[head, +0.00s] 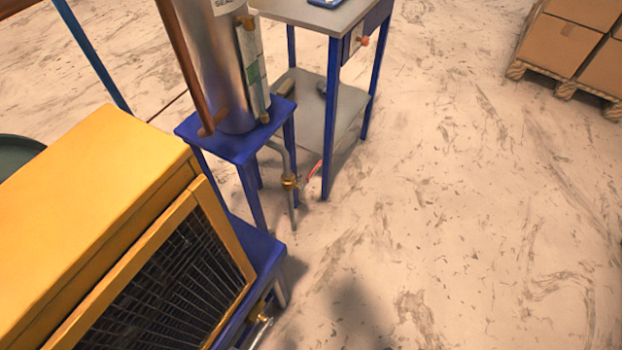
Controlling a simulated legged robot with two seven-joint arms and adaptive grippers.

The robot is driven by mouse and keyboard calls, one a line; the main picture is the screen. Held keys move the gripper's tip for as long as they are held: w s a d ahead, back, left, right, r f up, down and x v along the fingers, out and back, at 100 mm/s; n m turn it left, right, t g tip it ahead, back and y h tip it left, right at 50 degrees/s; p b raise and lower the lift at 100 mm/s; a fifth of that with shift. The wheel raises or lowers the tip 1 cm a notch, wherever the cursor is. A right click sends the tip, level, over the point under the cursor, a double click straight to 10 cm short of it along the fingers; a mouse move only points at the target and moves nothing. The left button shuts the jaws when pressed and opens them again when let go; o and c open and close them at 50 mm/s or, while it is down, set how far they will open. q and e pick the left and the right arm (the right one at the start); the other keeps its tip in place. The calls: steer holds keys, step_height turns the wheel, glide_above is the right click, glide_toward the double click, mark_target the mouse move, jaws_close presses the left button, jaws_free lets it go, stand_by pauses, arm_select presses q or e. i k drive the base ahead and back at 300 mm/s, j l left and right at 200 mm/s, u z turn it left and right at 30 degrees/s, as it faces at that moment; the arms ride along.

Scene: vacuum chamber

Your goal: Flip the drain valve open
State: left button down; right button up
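The drain valve (290,183) is a small brass body on a thin grey pipe that hangs down beside the blue stand under the metal cylinder. Its red lever (315,170) sticks out to the right and slants upward, at an angle to the upright pipe. The valve is near a leg of the grey-topped table. Neither of my grippers shows in the head view, and nothing is seen touching the valve.
A yellow machine (95,190) with a dark grille fills the lower left. The metal cylinder (205,60) stands on a blue stand (235,148). A blue-legged table (310,14) is behind. Boxes (565,45) sit on a pallet at upper right. The floor (480,220) is clear at right.

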mark_target(317, 165)
steer(key=i+l+u, duration=0.1)
steer(key=i+l, duration=0.15)
steer(key=l, duration=0.2)
steer(key=i+l+u, duration=0.15)
steer(key=l, duration=0.35)
steer(key=i+l+u, duration=0.1)
steer(key=i+l, duration=0.2)
steer(key=l, duration=0.2)
steer(key=i+l+u, duration=0.1)
steer(key=l, duration=0.4)
steer(key=i+l+u, duration=0.15)
steer(key=l, duration=0.4)
steer(key=i+l+u, duration=0.1)
steer(key=i+l, duration=0.15)
steer(key=l, duration=0.3)
steer(key=i+l+u, duration=0.15)
steer(key=l, duration=0.4)
steer(key=l+u, duration=0.1)
steer(key=l, duration=0.5)
steer(key=i, duration=0.05)
